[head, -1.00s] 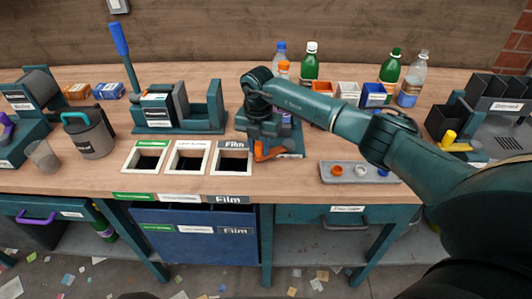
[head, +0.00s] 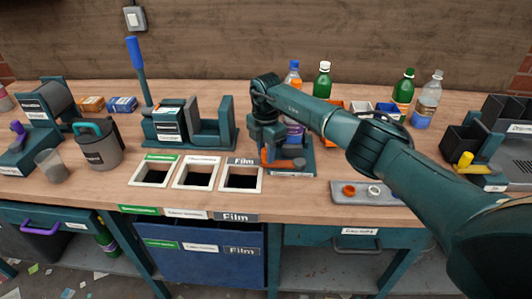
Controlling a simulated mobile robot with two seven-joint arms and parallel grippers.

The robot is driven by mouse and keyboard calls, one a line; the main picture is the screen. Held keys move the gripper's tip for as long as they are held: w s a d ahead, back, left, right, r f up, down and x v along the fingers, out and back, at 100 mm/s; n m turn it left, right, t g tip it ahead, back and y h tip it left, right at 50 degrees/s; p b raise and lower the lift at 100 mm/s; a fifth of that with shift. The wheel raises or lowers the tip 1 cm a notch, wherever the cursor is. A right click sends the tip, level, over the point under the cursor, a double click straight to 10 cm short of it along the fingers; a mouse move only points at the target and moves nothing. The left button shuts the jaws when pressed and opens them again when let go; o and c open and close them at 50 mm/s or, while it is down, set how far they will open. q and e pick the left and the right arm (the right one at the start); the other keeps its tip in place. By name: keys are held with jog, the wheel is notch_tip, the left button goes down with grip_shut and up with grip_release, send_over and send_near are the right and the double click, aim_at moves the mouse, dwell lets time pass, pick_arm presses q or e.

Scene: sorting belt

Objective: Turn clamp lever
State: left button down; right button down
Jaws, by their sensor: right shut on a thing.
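The orange clamp lever (head: 285,164) lies low at the front of a small teal clamp fixture (head: 293,173) near the middle of the bench in the head view. My right gripper (head: 268,155) points down at the left end of the lever and is shut on it; the fingertips are partly hidden. My left gripper is not in view.
Three white-framed openings (head: 197,173) sit left of the lever, the nearest labelled Film. A grey tray (head: 360,199) with small caps lies to the right. A teal press with a blue handle (head: 135,52) stands at the left. Several bottles stand at the back right.

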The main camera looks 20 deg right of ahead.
jog(key=shift+w+d+r, duration=0.1)
jog(key=c, duration=1.2)
grip_release()
jog(key=shift+o, duration=0.2)
notch_tip(320, 180, up, 13)
jog(key=shift+b, duration=0.4)
